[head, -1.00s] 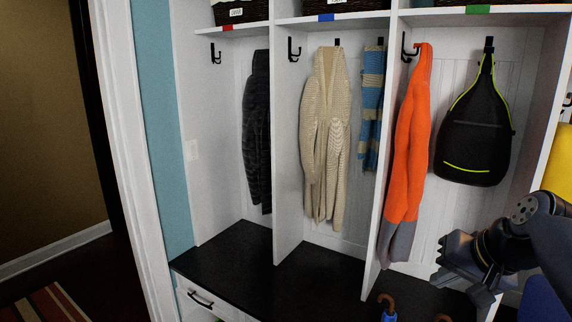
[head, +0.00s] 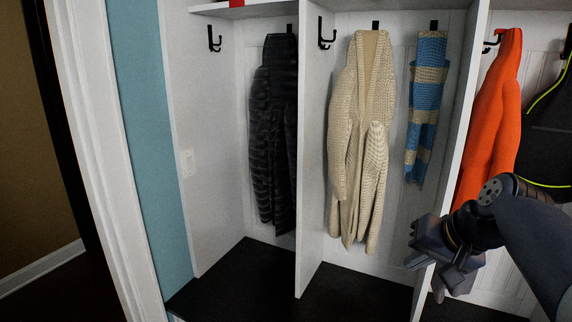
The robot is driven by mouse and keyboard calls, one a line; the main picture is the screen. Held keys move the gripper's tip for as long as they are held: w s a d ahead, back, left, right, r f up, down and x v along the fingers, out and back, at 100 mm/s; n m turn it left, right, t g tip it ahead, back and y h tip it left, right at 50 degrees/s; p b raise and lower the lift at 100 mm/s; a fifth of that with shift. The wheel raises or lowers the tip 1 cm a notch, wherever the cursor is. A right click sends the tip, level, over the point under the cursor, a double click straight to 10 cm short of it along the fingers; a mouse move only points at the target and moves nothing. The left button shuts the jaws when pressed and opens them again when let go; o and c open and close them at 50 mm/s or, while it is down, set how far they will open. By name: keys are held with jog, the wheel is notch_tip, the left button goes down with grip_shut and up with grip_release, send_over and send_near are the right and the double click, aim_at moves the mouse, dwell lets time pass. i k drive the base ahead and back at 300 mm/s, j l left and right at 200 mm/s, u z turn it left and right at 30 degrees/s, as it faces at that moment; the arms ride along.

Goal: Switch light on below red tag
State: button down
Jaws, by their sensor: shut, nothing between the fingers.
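A white light switch plate (head: 188,163) is on the left side wall of the leftmost cubby, about halfway up. Whether its switch is on or off is too small to tell. The red tag (head: 236,3) shows at the top edge of the picture, on the shelf edge of that same cubby, above the switch. My gripper (head: 418,252) is shut and empty at the lower right, in front of the divider by the orange garment, well to the right of the switch and apart from it.
A dark jacket (head: 275,135) hangs in the left cubby, a cream cardigan (head: 360,140) and a striped scarf (head: 427,110) in the middle one. An orange garment (head: 490,130) and a black bag (head: 552,130) hang at right. A black bench (head: 255,275) runs below. A door frame stands at left.

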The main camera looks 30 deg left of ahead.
aim_at(188, 162)
jog(key=i+j, duration=0.1)
jog(key=j, duration=1.15)
jog(key=i+j, duration=0.15)
jog(key=j, duration=0.45)
jog(key=i+j, duration=0.1)
jog(key=j, duration=0.5)
jog(key=i+j, duration=0.15)
jog(key=j, duration=0.25)
jog(key=i+j, duration=0.15)
jog(key=j, duration=0.25)
jog(key=i+j, duration=0.15)
jog(key=j, duration=0.3)
jog(key=i+j+z, duration=0.1)
jog(key=j, duration=0.3)
